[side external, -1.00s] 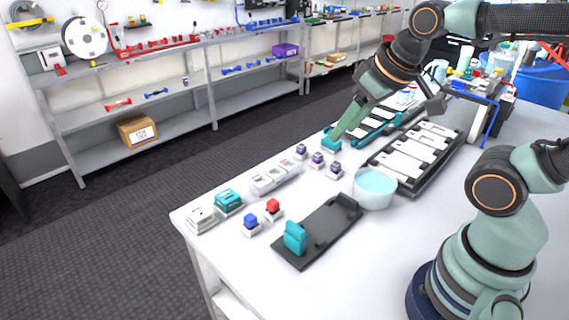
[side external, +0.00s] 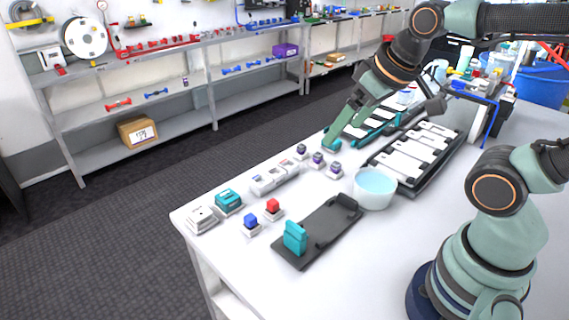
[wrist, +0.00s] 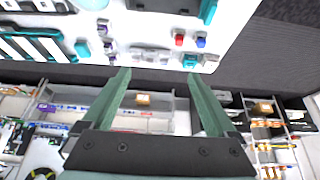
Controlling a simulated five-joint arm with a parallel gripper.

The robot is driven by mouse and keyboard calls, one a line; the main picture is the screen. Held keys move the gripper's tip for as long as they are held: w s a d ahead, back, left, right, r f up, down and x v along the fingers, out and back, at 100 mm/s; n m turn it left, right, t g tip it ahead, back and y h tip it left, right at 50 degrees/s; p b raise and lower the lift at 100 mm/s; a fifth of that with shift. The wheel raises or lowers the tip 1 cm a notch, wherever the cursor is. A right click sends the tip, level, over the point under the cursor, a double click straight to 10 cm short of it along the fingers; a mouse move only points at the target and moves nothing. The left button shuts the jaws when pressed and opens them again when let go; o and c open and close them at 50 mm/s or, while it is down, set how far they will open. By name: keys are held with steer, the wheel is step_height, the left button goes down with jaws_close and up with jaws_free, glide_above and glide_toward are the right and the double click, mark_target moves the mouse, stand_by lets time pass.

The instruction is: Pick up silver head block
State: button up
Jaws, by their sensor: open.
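A pale silver-grey block with several sections (side external: 274,177) lies along the table's far edge in the side view. It also shows in the wrist view (wrist: 150,55), just beyond my fingertips. A whitish block (side external: 201,219) sits at the table's left corner. I cannot tell for sure which of the two is the silver head block. My gripper (side external: 334,139) is above the far table edge, to the right of the silver-grey block and apart from it. In the wrist view, my gripper (wrist: 157,73) has its two green fingers spread wide with nothing between them.
A teal block (side external: 228,200) is near the whitish one. Red (side external: 272,206) and blue (side external: 251,222) blocks stand before them. Small purple-topped pieces (side external: 317,159) lie near my gripper. A black tray (side external: 325,228), round bowl (side external: 374,188) and dark rack (side external: 450,152) occupy the table.

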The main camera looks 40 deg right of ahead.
steer(key=w, duration=0.1)
steer(key=m+g, duration=0.6)
steer(key=m, duration=1.2)
glide_above(274, 171)
steer(key=s, duration=0.1)
step_height(274, 171, down, 13)
step_height(274, 171, down, 6)
steer(key=shift+s+f, duration=0.15)
steer(key=shift+f, duration=0.1)
steer(key=f, duration=0.2)
steer(key=a+f, duration=0.1)
steer(key=f, duration=0.1)
steer(key=shift+f, duration=0.65)
steer(key=shift+r, duration=0.1)
jaws_close()
